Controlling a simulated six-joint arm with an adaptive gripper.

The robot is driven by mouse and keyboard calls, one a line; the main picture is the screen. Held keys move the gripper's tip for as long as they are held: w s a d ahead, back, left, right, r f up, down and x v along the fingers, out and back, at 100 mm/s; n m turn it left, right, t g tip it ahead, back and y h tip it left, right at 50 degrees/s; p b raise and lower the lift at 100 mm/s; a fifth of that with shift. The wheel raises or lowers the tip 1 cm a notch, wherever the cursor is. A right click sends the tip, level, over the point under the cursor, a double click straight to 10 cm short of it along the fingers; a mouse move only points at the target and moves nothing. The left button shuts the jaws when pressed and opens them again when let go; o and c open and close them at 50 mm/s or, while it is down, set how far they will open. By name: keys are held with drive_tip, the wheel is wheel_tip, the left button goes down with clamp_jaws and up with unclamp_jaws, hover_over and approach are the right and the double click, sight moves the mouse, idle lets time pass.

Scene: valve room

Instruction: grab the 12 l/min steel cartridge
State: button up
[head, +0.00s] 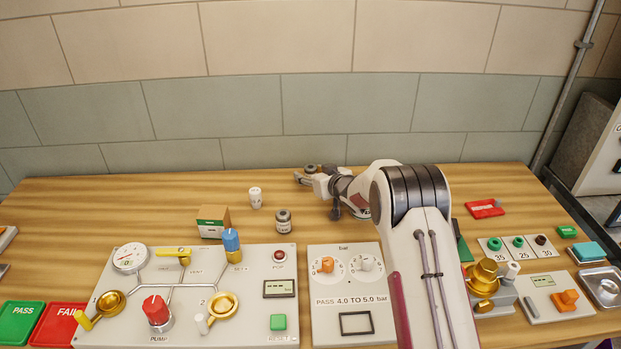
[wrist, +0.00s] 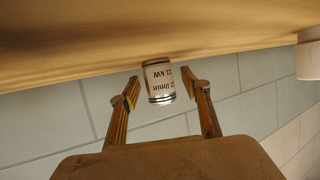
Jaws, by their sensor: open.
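A light, steel-looking cartridge (wrist: 159,82) with dark bands stands on the table, upside down in the wrist view. My gripper (wrist: 161,88) is open, with one fingertip on each side of the cartridge and small gaps visible. In the head view my gripper (head: 310,180) is low over the back of the table. A dark-topped round thing (head: 312,168) shows at its fingers, mostly hidden. Another grey cartridge (head: 283,221) and a white one (head: 255,197) stand apart to the left.
A small green and brown box (head: 213,222) stands left of the grey cartridge. A panel with gauge and valves (head: 190,310) and a dial panel (head: 340,300) lie in front. The tiled wall (head: 280,100) is behind. A red item (head: 485,208) lies to the right.

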sight(311, 167)
idle(0.5)
clamp_jaws()
drive_tip(key=shift+r, duration=0.1)
drive_tip(key=shift+r, duration=4.95)
